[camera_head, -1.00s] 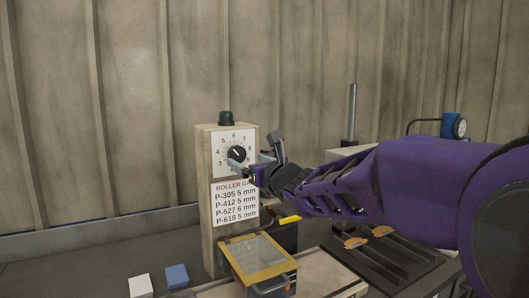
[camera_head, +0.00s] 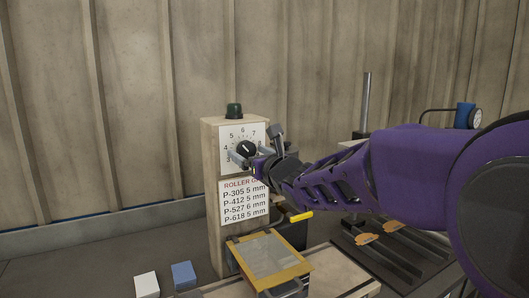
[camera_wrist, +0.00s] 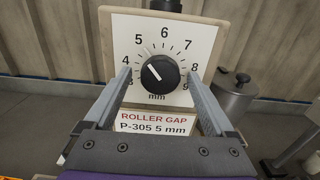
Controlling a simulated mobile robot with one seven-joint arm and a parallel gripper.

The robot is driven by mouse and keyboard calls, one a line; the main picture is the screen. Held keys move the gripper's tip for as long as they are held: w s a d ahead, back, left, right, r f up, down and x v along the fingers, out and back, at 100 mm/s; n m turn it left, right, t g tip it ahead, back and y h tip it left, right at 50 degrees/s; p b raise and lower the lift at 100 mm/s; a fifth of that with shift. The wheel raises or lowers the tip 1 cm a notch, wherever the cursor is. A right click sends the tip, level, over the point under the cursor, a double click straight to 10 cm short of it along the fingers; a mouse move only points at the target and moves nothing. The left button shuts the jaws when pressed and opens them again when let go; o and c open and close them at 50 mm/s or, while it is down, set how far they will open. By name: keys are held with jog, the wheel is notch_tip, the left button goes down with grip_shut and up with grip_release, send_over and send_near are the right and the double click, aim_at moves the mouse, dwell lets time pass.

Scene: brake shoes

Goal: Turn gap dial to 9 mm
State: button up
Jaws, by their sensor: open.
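The gap dial (camera_wrist: 160,74) is a round black knob with a white pointer mark, on a white scale plate (camera_head: 229,139) numbered from 3 to 9 mm. The dial also shows in the head view (camera_head: 246,148), partly behind my gripper. My gripper (camera_wrist: 159,76) is open in front of the plate. One finger is left of the dial and the other right of it, with a gap on both sides. The fingers partly cover the scale near 4, 3, 8 and 9.
A roller gap list (camera_head: 244,203) hangs below the scale on the wooden post (camera_head: 213,180). A dark green cap (camera_head: 234,111) tops the post. A metal pot (camera_wrist: 236,95) stands right.

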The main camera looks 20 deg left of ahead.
jog(key=c, duration=1.4)
jog(key=shift+o, duration=0.2)
